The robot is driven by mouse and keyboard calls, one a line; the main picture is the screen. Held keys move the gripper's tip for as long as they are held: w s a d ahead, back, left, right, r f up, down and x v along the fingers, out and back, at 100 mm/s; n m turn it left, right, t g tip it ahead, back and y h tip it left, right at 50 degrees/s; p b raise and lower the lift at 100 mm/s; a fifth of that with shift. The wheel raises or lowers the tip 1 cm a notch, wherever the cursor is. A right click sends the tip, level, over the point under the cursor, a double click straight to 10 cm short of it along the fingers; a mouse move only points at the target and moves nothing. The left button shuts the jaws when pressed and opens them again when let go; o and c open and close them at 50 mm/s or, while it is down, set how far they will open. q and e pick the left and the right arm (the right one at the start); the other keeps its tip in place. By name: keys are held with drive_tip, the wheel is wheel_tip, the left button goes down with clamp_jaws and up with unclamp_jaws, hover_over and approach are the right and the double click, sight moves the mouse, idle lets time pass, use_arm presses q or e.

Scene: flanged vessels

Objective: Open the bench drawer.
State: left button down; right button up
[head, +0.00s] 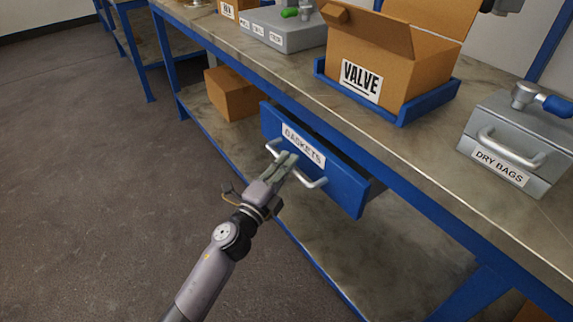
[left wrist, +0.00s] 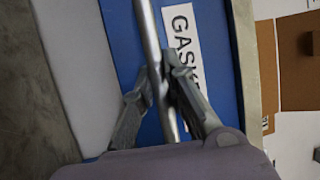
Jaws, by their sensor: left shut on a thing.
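The blue bench drawer (head: 340,187) hangs under the worktop and carries a white "GASKETS" label (head: 303,146). It stands out from the bench, with a dark gap behind its front, so it is partly open. Its silver bar handle (head: 313,182) runs along the front. My left gripper (head: 287,160) is shut on the handle near its middle. In the left wrist view the fingers (left wrist: 160,88) close around the handle bar (left wrist: 152,40) in front of the blue drawer front (left wrist: 120,35). My right gripper is not in view.
On the worktop stand an open "VALVE" carton (head: 400,72) in a blue tray (head: 405,117), a grey "DRY BAGS" case (head: 490,140) and a grey box (head: 290,38). A carton (head: 233,93) sits on the lower shelf. The floor (head: 110,190) before the drawer is clear.

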use_arm(q)
drive_tip(key=shift+s+a, duration=0.1)
idle(0.4)
drive_tip(key=s+a+p, duration=0.2)
drive_tip(key=s+a, duration=1)
drive_tip(key=a, duration=0.5)
drive_tip(key=shift+s, duration=0.25)
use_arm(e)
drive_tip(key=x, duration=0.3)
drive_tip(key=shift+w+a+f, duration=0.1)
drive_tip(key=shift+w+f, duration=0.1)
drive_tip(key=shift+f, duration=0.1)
use_arm(q)
drive_tip(key=c, duration=1.6)
unclamp_jaws()
drive_tip(key=v, duration=1.2)
